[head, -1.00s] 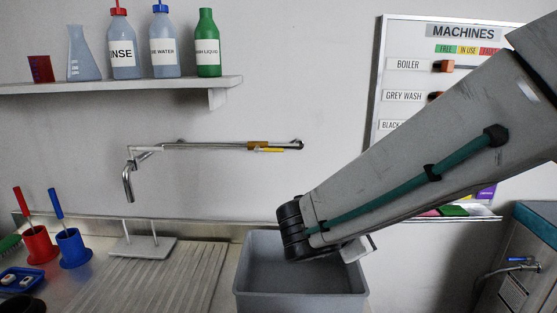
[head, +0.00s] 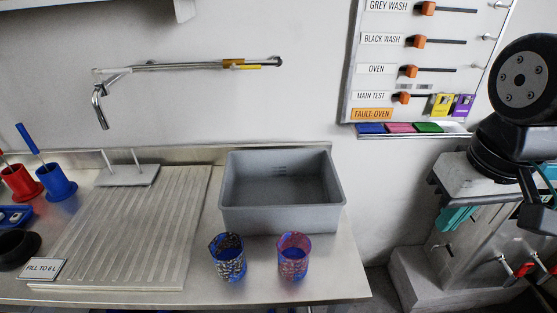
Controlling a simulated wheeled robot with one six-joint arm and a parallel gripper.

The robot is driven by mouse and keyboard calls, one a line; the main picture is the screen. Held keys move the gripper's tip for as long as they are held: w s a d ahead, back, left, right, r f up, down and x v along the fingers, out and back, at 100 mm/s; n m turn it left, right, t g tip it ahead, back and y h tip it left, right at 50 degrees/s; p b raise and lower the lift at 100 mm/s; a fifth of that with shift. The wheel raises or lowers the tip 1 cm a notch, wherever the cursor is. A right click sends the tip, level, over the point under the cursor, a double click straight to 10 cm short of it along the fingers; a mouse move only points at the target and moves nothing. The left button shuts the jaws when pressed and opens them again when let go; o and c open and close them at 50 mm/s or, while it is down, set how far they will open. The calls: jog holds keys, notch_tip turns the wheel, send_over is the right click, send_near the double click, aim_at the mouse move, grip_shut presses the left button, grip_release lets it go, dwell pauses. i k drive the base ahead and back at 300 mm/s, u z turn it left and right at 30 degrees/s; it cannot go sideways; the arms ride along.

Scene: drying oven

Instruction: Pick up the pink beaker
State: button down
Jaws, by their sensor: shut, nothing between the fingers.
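The pink beaker (head: 293,258) stands upright on the steel counter, in front of the grey basin. It is pinkish-purple with blue patches. A darker blue patterned beaker (head: 228,258) stands to its left, with a gap between them. My arm shows at the right edge of the head view, well to the right of both beakers. My gripper's fingers cannot be made out there. Nothing of my arm touches the pink beaker or covers it.
The grey basin (head: 282,222) stands close behind the beakers. A ribbed drainboard (head: 130,225) lies to the left, with a FILL TO 6 L sign (head: 43,269) at its front. The counter (head: 335,285) is clear right of the pink beaker, up to its right edge.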

aim_at(294, 248)
jog(key=u, duration=0.45)
jog(key=k, duration=0.8)
jog(key=z, duration=0.45)
